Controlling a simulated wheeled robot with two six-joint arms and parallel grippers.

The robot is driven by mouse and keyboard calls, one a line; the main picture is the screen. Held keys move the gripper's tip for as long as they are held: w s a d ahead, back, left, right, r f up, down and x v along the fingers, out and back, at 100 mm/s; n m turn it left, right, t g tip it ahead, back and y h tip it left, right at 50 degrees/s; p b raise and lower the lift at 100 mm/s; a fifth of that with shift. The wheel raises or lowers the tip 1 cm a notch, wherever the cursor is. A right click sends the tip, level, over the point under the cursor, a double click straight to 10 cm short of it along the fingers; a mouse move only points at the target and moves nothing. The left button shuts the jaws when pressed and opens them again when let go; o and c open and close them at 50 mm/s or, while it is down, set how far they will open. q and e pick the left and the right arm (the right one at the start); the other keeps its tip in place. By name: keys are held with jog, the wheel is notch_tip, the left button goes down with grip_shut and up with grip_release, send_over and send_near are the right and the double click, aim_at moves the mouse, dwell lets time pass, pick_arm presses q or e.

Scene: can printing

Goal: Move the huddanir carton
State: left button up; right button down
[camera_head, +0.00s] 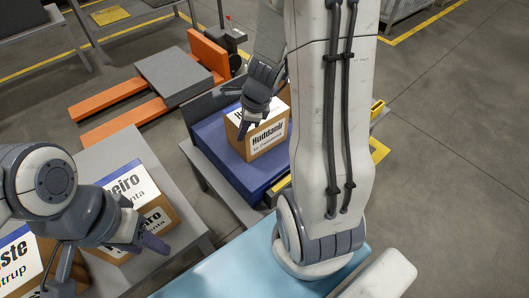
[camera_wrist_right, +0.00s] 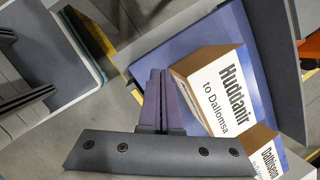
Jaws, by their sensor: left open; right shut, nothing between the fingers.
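The huddanir carton (camera_head: 267,139), a brown box with a white label, sits on a blue surface in the head view. In the right wrist view the carton (camera_wrist_right: 222,90) is right of the fingers, its label facing the camera. My right gripper (camera_head: 244,128) is shut and empty, its fingers overlapping the carton's left side in the head view. The shut fingers also show in the right wrist view (camera_wrist_right: 158,88); whether they touch the carton is unclear. My left gripper (camera_head: 146,222) is open by other labelled cartons at left, away from the huddanir carton.
Labelled cartons (camera_head: 125,186) stand on a grey table (camera_head: 117,152) at left. Another white label (camera_wrist_right: 267,157) shows below the huddanir carton in the wrist view. The blue surface (camera_head: 217,150) has bare room left of the carton. An orange pallet truck (camera_head: 208,54) stands behind.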

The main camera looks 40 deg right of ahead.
aim_at(269, 152)
jog(key=s+d+f+m+h+b, duration=0.2)
jog(key=s+d+f+m+b, duration=0.15)
jog(key=d+f+m, duration=0.9)
jog(key=shift+n, duration=0.85)
jog(key=b+x, duration=0.7)
jog(key=x, duration=0.1)
jog(key=shift+w+d, duration=0.3)
jog(key=shift+d, duration=0.1)
jog(key=w+p, duration=0.1)
jog(key=w, duration=0.2)
jog(key=shift+a+r, duration=0.1)
jog(key=shift+r, duration=0.05)
pick_arm(q)
notch_tip(269, 152, down, 11)
pick_arm(e)
jog(key=shift+w, duration=0.65)
